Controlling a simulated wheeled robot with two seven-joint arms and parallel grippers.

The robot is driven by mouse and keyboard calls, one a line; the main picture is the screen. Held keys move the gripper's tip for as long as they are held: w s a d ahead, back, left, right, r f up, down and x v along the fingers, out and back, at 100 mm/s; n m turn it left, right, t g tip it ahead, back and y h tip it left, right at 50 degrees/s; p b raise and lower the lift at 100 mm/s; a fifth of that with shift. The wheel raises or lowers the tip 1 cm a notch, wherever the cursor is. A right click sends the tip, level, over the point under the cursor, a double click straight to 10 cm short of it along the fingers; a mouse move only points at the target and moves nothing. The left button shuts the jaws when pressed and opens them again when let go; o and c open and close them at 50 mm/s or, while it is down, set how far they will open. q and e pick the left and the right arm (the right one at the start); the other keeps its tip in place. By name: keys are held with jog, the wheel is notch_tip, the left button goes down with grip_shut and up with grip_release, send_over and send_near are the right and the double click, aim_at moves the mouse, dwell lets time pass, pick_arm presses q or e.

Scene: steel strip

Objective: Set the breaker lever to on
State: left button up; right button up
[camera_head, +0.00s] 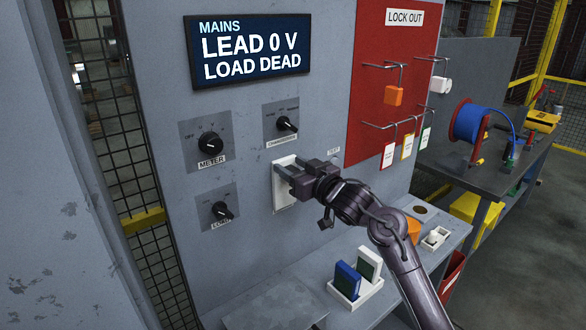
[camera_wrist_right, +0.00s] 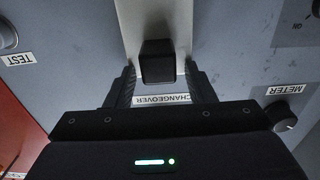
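The breaker's pale plate (camera_head: 286,207) is on the grey panel, mostly behind my right gripper in the head view. In the right wrist view a dark block-like lever (camera_wrist_right: 157,62) stands out from the pale plate (camera_wrist_right: 150,14). My right gripper (camera_head: 286,172) is at the plate. In the wrist view the right gripper (camera_wrist_right: 160,82) is open, with one finger on each side of the lever and gaps visible. Contact and the lever's on or off marking cannot be made out. My left gripper is not in view.
Knobs for meter (camera_head: 210,145), changeover (camera_head: 287,124) and load (camera_head: 222,210) surround the plate. The mains display (camera_head: 250,50) reads LEAD 0 V, LOAD DEAD. A red lock-out board (camera_head: 372,85) is to the right. A shelf below holds a white tray (camera_head: 343,297).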

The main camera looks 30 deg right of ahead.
jog(key=shift+f, duration=0.1)
jog(key=shift+s+f, duration=0.1)
jog(key=shift+s, duration=0.05)
jog(key=s+b, duration=0.2)
jog(key=s, duration=0.5)
jog(key=shift+s+d+b, duration=0.2)
jog(key=shift+d+b, duration=0.1)
